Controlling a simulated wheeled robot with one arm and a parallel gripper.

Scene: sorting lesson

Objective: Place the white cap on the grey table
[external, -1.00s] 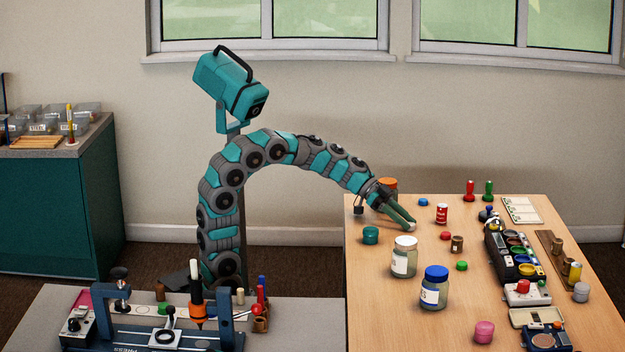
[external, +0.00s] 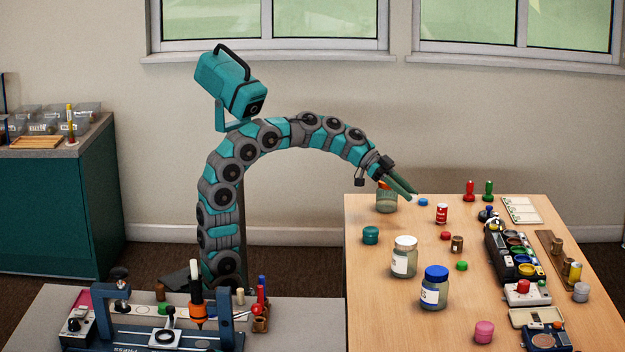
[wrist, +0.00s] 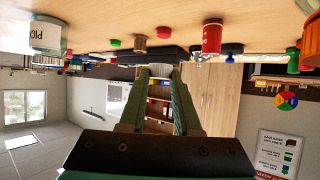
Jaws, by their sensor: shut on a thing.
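The small white cap (wrist: 161,71) is between my fingertips in the wrist view, and my gripper (wrist: 160,76) is shut on it. In the external view my gripper (external: 411,193) is raised above the far left part of the wooden table (external: 370,300), and the cap is barely visible at its tips. The grey table (external: 310,315) is at the lower left, apart from my gripper. It carries a blue press (external: 150,335) and small parts.
A jar with an orange lid (external: 386,200) stands just below my gripper. A white-lidded jar (external: 404,258) and a blue-lidded jar (external: 434,288) stand nearer. A teal pot (external: 370,235) is at the left edge. The grey table's right side looks clear.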

